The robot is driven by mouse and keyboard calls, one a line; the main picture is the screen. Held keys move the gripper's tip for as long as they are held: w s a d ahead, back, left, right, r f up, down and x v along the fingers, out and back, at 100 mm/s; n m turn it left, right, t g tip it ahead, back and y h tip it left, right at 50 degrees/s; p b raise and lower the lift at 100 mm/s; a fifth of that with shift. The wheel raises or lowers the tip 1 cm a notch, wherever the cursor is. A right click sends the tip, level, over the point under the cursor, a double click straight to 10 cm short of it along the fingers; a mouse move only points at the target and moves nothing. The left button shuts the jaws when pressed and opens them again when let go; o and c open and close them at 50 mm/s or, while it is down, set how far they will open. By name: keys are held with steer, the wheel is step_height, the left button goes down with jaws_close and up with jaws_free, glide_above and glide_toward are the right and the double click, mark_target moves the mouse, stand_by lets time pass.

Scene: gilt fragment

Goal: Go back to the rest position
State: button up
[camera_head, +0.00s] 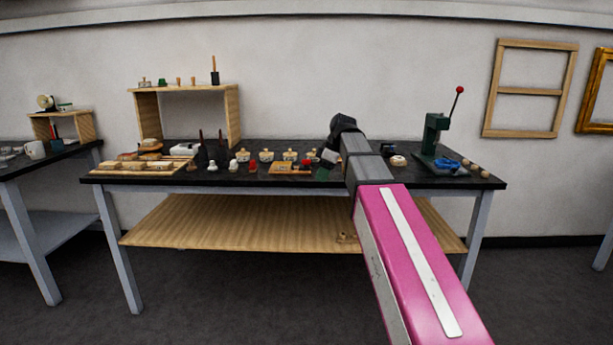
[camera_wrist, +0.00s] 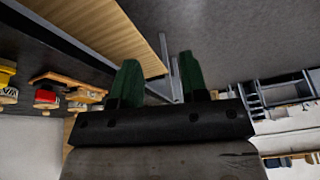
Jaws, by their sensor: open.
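My gripper shows in the wrist view (camera_wrist: 157,82) with its two green fingers apart and nothing between them. In the head view my pink and grey arm reaches forward over the front of the workbench (camera_head: 225,183), and its dark end is up near the back of the bench top. I cannot tell whether the gripper touches anything.
Several small jars, tools and a wooden tray (camera_head: 150,168) stand along the bench. A wooden box shelf (camera_head: 235,115) is at its back left. A green lever press (camera_head: 433,135) and a blue item (camera_head: 446,163) stand right of my arm. Frames hang on the wall. The floor in front is clear.

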steer(key=s+d+f+m+h, duration=0.1)
steer(key=s+d+f+m, duration=0.3)
steer(key=f, duration=0.9)
steer(key=s+d+f+m+h, duration=0.1)
steer(key=s+d+f+m, duration=0.3)
steer(key=f, duration=0.9)
steer(key=s+d+f+m+h, duration=0.2)
steer(key=s+d+f+m, duration=0.3)
steer(key=s+f, duration=0.5)
step_height(320, 180, down, 3)
steer(key=m, duration=0.2)
steer(key=shift+s+m, duration=0.2)
steer(key=shift+m, duration=0.1)
